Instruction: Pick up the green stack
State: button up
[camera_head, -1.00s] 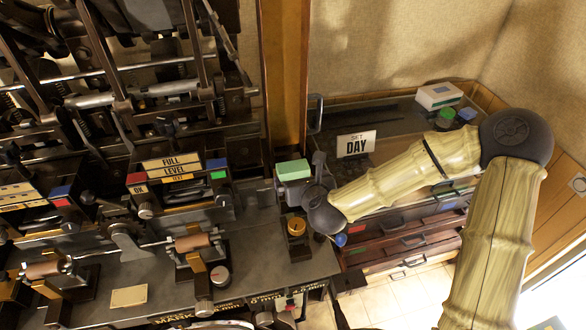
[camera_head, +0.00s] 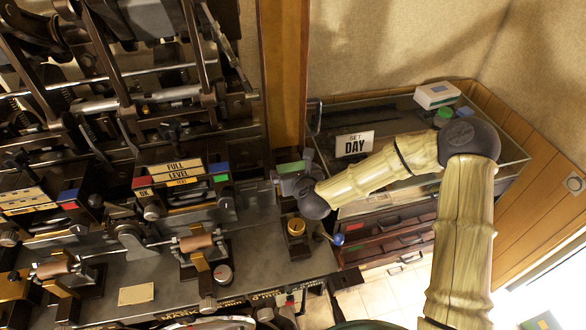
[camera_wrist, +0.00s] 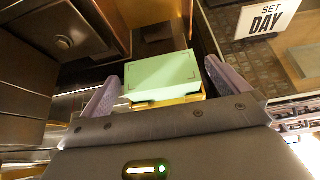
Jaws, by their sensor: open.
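The green stack (camera_wrist: 163,72) has a flat light green top with yellowish layers under its near edge. In the wrist view it sits between the two purple-grey fingers of my gripper (camera_wrist: 160,80). The fingers are spread, one on each side, with gaps still visible at its sides. In the head view the stack (camera_head: 290,167) stands at the right end of the machine's grey bench, partly covered by my gripper (camera_head: 288,181). The stack's lower part and its far side are hidden.
A brass-topped knob (camera_head: 296,228) stands on the bench just in front, with a blue-tipped lever (camera_head: 338,239) to its right. A glass-topped cabinet (camera_head: 400,112) with a SET DAY sign (camera_head: 355,144) is at right. The dark press machinery (camera_head: 150,90) fills the left.

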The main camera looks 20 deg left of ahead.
dwell(0.5)
jog(key=c, duration=1)
jog(key=shift+o, duration=0.2)
notch_tip(320, 180, up, 10)
jog(key=b, duration=0.3)
